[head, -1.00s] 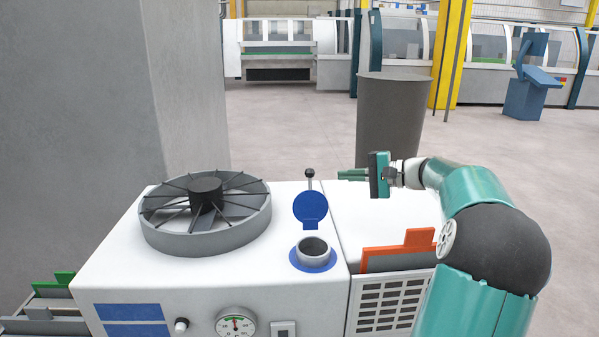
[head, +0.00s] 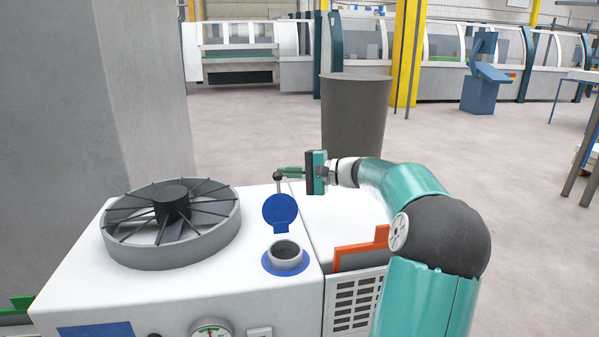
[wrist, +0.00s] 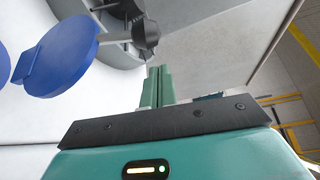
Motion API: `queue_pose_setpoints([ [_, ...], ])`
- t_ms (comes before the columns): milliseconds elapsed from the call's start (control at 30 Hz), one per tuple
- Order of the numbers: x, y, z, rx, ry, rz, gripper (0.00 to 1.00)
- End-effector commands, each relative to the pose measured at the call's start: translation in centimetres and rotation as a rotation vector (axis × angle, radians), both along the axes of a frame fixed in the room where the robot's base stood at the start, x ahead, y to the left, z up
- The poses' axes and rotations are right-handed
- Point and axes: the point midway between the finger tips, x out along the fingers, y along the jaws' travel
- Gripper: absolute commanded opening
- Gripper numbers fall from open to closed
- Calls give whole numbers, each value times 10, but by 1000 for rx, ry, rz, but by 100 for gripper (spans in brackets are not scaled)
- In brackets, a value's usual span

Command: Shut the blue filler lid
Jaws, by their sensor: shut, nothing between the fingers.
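The blue filler lid (head: 280,210) stands open, tilted up behind the grey filler neck (head: 287,254) on its blue ring. In the wrist view the lid (wrist: 62,55) is at the left, apart from the shut fingertips (wrist: 156,72).
A grey round fan (head: 172,222) sits on the white housing left of the lid. An orange bracket (head: 362,247) stands to the right below my arm. A dark bin (head: 353,115) stands on the floor behind.

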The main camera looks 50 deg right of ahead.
Motion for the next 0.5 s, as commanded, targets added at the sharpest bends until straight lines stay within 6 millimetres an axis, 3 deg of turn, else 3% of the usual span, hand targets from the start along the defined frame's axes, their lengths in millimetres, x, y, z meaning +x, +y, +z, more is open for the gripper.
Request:
queue_pose_setpoints([
  [200, -12, 15, 4, 0, 1, 0, 0],
  [500, -14, 16, 5, 0, 0, 0, 0],
])
